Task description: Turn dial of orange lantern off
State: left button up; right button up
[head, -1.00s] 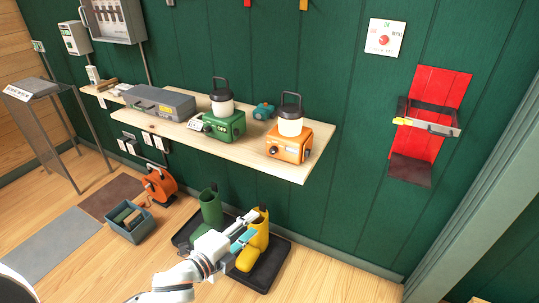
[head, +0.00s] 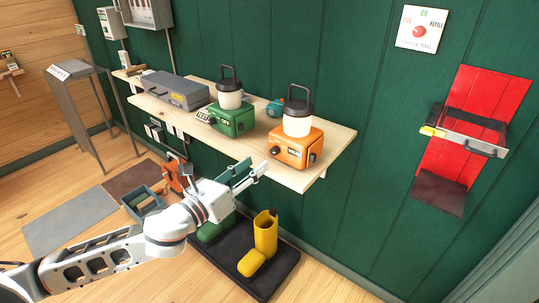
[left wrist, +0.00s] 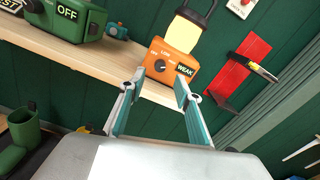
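The orange lantern (head: 296,145) stands upright near the right end of the wooden shelf, with a cream lamp, a black top and a handle. In the left wrist view the orange lantern (left wrist: 182,62) shows a black dial (left wrist: 159,66) on its front and a panel reading WEAK. Small marks surround the dial; its exact setting is too small to tell. My left gripper (head: 256,168) is at the shelf's front edge, left of and below the lantern. Its fingers (left wrist: 158,88) are apart and empty, with the dial ahead between them. My right gripper is out of view.
A green lantern (head: 233,118) marked OFF and a grey case (head: 172,92) share the shelf (head: 333,142). A red wall panel with a bracket (head: 468,132) is at the right.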

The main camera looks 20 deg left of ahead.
aim_at(272, 152)
pick_arm(q)
jog(key=x, duration=0.7)
jog(key=shift+s+f, duration=0.1)
grip_shut()
